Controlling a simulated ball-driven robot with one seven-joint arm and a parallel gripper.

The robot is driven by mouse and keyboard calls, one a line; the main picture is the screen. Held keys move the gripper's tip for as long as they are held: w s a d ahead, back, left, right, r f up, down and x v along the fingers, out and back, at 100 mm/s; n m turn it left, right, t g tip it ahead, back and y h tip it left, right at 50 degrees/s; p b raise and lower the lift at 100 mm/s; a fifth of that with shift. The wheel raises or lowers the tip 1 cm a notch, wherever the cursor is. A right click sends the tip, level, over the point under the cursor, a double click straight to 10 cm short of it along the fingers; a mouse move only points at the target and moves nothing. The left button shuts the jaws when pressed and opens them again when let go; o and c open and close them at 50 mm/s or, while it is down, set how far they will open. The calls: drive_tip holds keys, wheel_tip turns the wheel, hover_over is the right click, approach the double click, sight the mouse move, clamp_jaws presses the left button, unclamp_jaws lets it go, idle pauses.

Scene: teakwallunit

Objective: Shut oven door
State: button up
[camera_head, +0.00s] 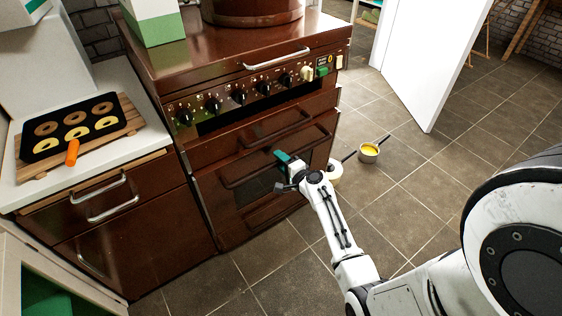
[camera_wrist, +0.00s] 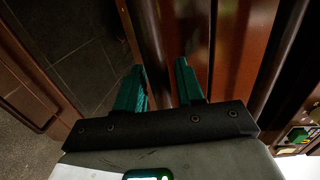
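The brown stove's oven door (camera_head: 262,183) is in the head view, with a dark window and a long bar handle across its top. It looks close to the stove front; I cannot tell how wide any gap is. My gripper (camera_head: 284,157) is at the right part of this handle, its teal fingertips in front of the door. Nothing is seen clamped. I cannot tell whether the fingers touch the door.
A control panel with black knobs (camera_head: 238,97) is above. A counter (camera_head: 25,190) with a doughnut tray (camera_head: 75,127) stands left. On the floor, a saucepan with yellow contents (camera_head: 369,150) and a pale pot (camera_head: 335,173) lie right of the stove. A white door (camera_head: 425,60) stands behind.

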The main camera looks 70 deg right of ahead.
clamp_jaws()
idle(0.3)
drive_tip(key=shift+w+d+r, duration=0.1)
drive_tip(key=shift+w+d, duration=0.2)
drive_tip(key=shift+w, duration=0.2)
drive_tip(key=shift+w+d+r, duration=0.1)
drive_tip(key=shift+w+d, duration=0.2)
drive_tip(key=shift+w, duration=0.2)
drive_tip(key=shift+o, duration=0.9)
unclamp_jaws()
drive_tip(key=v, duration=1)
drive_tip(key=shift+s+a+p, duration=0.25)
drive_tip(key=shift+s+p, duration=0.05)
drive_tip(key=shift+p, duration=0.15)
